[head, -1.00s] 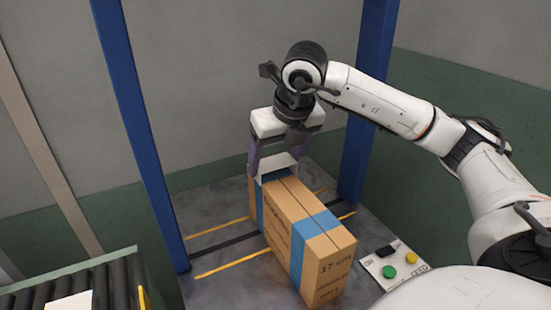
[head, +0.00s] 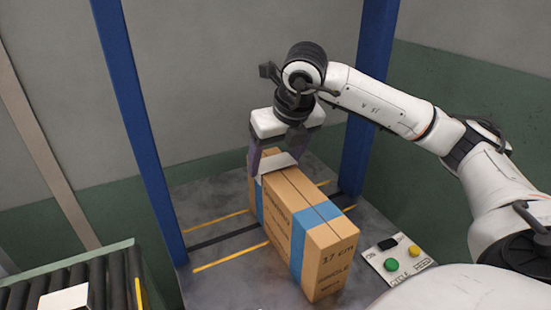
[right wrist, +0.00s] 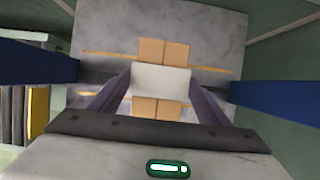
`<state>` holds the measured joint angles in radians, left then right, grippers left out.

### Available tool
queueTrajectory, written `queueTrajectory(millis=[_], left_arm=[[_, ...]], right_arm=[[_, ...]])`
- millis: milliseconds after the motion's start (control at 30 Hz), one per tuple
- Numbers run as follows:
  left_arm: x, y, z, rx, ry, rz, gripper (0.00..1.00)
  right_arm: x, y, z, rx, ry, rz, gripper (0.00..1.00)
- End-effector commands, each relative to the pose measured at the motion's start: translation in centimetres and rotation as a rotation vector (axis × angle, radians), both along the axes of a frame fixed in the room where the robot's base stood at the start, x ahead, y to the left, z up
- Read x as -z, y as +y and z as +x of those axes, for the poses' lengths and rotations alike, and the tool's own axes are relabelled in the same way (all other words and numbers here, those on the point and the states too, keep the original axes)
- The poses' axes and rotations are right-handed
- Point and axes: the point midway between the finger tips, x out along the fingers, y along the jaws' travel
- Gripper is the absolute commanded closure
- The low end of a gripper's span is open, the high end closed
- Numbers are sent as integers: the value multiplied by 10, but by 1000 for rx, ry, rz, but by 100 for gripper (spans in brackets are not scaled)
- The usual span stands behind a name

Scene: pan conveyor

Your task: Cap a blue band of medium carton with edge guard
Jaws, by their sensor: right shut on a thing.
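A brown carton (head: 297,208) stands upright on the grey platform, with two blue bands around it. The near band (head: 318,215) is bare. The far band (head: 259,201) is covered on top by a white edge guard (head: 275,167), which my right gripper (head: 277,165) is shut on. In the right wrist view the guard (right wrist: 160,81) lies between the two fingers, across the carton's top (right wrist: 165,51), and hides the band there. Whether it presses fully on the carton I cannot tell. My left gripper is not in view.
Blue posts (head: 140,130) stand left and right (head: 366,110) of the carton. A roller conveyor (head: 80,280) with a white block (head: 65,299) is at lower left. A button panel (head: 399,263) with green and yellow buttons lies at right. Yellow and black lines mark the platform.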

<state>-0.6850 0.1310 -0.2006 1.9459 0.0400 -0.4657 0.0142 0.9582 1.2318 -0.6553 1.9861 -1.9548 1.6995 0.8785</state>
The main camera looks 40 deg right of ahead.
Motion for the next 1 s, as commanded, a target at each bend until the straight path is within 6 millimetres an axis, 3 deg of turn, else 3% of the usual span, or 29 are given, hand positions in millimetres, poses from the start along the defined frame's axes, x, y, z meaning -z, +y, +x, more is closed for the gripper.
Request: queueTrajectory(millis=[67, 100, 200, 233, 633, 700, 1000], left_arm=[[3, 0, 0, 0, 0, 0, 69], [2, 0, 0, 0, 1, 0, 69], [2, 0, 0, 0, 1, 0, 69], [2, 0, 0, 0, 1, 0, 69], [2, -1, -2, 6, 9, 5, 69], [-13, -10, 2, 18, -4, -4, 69], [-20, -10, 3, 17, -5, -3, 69]], right_arm=[[3, 0, 0, 0, 0, 0, 50], [2, 0, 0, 0, -1, 0, 26], [2, 0, 0, 0, -1, 0, 10], [2, 0, 0, 0, -1, 0, 8], [2, 0, 0, 0, 0, 0, 8], [2, 0, 0, 0, 0, 0, 8], [-60, 8, -24, -2, -5, 1, 8]])
